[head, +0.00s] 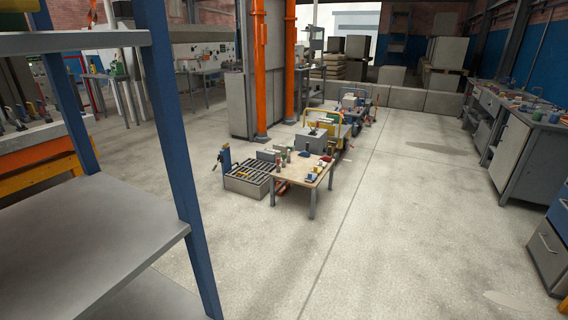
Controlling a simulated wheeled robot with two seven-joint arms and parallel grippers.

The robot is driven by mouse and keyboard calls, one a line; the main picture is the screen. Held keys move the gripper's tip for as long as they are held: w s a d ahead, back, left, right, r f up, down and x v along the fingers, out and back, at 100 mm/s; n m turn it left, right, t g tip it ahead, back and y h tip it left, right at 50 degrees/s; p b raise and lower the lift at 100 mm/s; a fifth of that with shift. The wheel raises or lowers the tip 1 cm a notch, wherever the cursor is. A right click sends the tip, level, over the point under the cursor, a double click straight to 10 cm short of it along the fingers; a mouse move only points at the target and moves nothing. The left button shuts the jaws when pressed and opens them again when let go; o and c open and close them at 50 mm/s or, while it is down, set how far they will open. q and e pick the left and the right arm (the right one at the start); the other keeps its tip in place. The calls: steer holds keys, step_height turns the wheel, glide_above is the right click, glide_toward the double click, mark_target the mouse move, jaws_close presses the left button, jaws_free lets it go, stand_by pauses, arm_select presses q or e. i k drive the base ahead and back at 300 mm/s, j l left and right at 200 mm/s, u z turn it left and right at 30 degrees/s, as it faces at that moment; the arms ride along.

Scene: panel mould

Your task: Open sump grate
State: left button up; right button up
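A low grey box with a dark slatted top (249,178) stands on the floor near the middle, left of a small wooden table. It looks like the sump grate, lying flat over the box, but it is small and I cannot be certain. A blue upright piece (226,159) stands at its back left corner. Neither of my grippers is in view.
A shelf rack with grey shelves (90,230) and a blue post (172,140) fills the left foreground. The wooden table (300,166) holds small items beside the slatted box. Orange columns (262,75) rise behind. Workbenches (525,150) line the right. The middle floor (400,230) is clear.

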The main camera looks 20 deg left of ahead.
mark_target(256, 169)
steer(key=i+u, duration=0.2)
steer(key=i, duration=0.35)
steer(key=i+l+u, duration=0.2)
steer(key=i, duration=0.3)
steer(key=i+l+u, duration=0.2)
steer(key=i, duration=0.35)
steer(key=i+l+u, duration=0.2)
steer(key=i, duration=0.3)
steer(key=i+j+u, duration=0.2)
steer(key=i+u, duration=0.15)
steer(key=u, duration=0.15)
steer(key=i+u, duration=0.45)
steer(key=i+l+u, duration=0.1)
steer(key=i+u, duration=0.25)
steer(key=u, duration=0.15)
steer(key=i+j+z, duration=0.6)
steer(key=j+z, duration=0.25)
steer(key=j, duration=0.15)
steer(key=j+z, duration=0.45)
steer(key=i+l, duration=0.05)
